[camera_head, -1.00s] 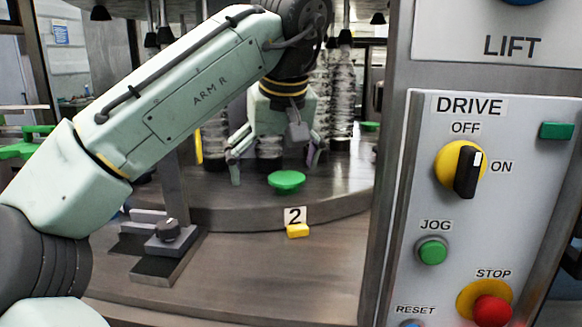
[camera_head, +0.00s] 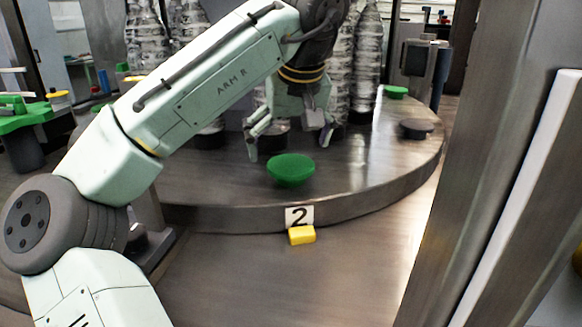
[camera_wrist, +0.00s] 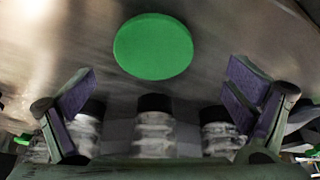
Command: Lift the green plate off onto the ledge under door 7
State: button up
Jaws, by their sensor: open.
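The green plate (camera_head: 291,170) is a round disc near the front edge of the round turntable (camera_head: 372,185), behind the tag marked 2. The plate also shows in the wrist view (camera_wrist: 153,46), beyond the fingers and clear of them. My gripper (camera_head: 292,146) is open and empty, its two fingers spread behind and above the plate in the head view. The gripper's fingers also show at both sides of the wrist view (camera_wrist: 160,105). No door 7 or ledge under it can be made out.
A yellow block (camera_head: 302,235) sits below the number 2 tag (camera_head: 299,216). Wrapped bottle stacks (camera_head: 366,60) stand on the turntable behind my gripper. Another green disc (camera_head: 396,91) and a dark disc (camera_head: 415,128) lie at right. A metal post (camera_head: 475,150) rises at right.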

aim_at(290, 163)
jog(key=shift+d+p+x, duration=0.2)
jog(key=shift+p+x, duration=0.25)
jog(key=shift+x, duration=0.95)
jog(key=shift+d+p+x, duration=0.2)
jog(key=shift+p+x, duration=0.25)
jog(key=shift+x, duration=0.9)
jog(key=shift+c, duration=0.4)
jog(key=c, duration=1.3)
